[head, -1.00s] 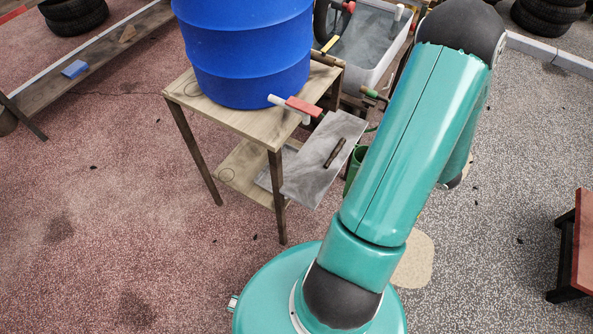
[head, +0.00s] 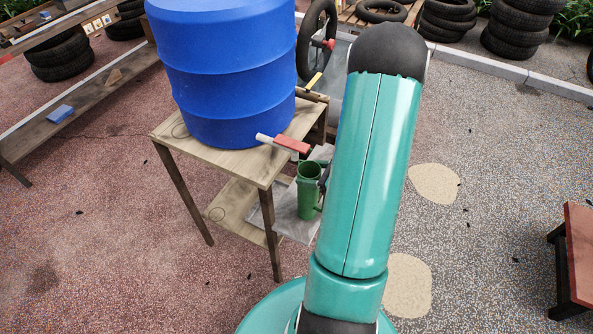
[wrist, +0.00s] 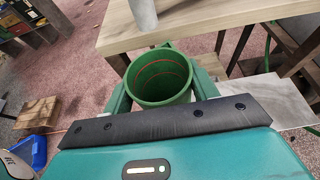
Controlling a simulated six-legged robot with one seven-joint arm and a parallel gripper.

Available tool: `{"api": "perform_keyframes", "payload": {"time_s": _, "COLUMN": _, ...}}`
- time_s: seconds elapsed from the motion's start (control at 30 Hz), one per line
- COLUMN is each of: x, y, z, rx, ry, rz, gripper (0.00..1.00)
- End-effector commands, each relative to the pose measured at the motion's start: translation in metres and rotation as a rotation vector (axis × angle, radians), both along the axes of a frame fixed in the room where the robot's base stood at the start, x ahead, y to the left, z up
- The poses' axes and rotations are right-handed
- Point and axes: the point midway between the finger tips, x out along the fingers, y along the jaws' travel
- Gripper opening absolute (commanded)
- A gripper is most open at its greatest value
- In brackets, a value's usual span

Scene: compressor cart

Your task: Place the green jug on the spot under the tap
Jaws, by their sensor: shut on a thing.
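The green jug (head: 306,200) is upright in front of the grey plate (head: 287,226), just below and right of the tap (head: 285,144). I cannot tell whether its base touches the plate. The tap has a red handle and a pale spout, and sticks out from the blue barrel (head: 225,70). My gripper (wrist: 163,82) is shut on the jug (wrist: 160,76), with one finger on each side. In the wrist view the jug's open mouth faces me, with red lines inside, and the tap's spout (wrist: 143,14) is just beyond it. My arm hides part of the gripper in the head view.
The barrel stands on a wooden table (head: 172,133) with a lower shelf (head: 232,205). The table edge (wrist: 200,25) is close beyond the jug. A red-topped bench (head: 580,240) stands at the right. Stacked tyres (head: 450,25) are at the back.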

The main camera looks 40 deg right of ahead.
Motion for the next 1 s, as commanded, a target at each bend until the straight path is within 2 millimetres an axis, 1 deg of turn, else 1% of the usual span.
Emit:
{"api": "perform_keyframes", "payload": {"time_s": 0.07, "x": 0.009, "y": 0.004, "z": 0.0, "rx": 0.0, "ry": -0.001, "rz": 0.004, "gripper": 0.23}}
{"api": "perform_keyframes", "payload": {"time_s": 0.27, "x": 0.045, "y": 0.018, "z": 0.0, "rx": 0.001, "ry": -0.002, "rz": 0.005, "gripper": 0.23}}
{"api": "perform_keyframes", "payload": {"time_s": 0.33, "x": 0.044, "y": 0.016, "z": -0.01, "rx": 0.003, "ry": 0.001, "rz": 0.001, "gripper": 0.23}}
{"api": "perform_keyframes", "payload": {"time_s": 0.4, "x": 0.044, "y": 0.016, "z": -0.014, "rx": 0.002, "ry": 0.001, "rz": 0.0, "gripper": 0.23}}
{"api": "perform_keyframes", "payload": {"time_s": 0.67, "x": 0.043, "y": 0.016, "z": -0.015, "rx": 0.001, "ry": -0.001, "rz": 0.001, "gripper": 0.23}}
{"api": "perform_keyframes", "payload": {"time_s": 0.8, "x": 0.043, "y": 0.016, "z": -0.019, "rx": 0.001, "ry": -0.001, "rz": 0.001, "gripper": 0.23}}
{"api": "perform_keyframes", "payload": {"time_s": 0.83, "x": 0.043, "y": 0.016, "z": -0.018, "rx": 0.0, "ry": -0.001, "rz": 0.001, "gripper": 0.64}}
{"api": "perform_keyframes", "payload": {"time_s": 0.9, "x": 0.043, "y": 0.016, "z": -0.018, "rx": 0.0, "ry": -0.001, "rz": 0.001, "gripper": 0.78}}
{"api": "perform_keyframes", "payload": {"time_s": 0.93, "x": 0.043, "y": 0.016, "z": -0.018, "rx": 0.0, "ry": -0.001, "rz": 0.001, "gripper": 0.8}}
{"api": "perform_keyframes", "payload": {"time_s": 1.0, "x": 0.043, "y": 0.016, "z": -0.018, "rx": 0.0, "ry": -0.001, "rz": 0.001, "gripper": 0.8}}
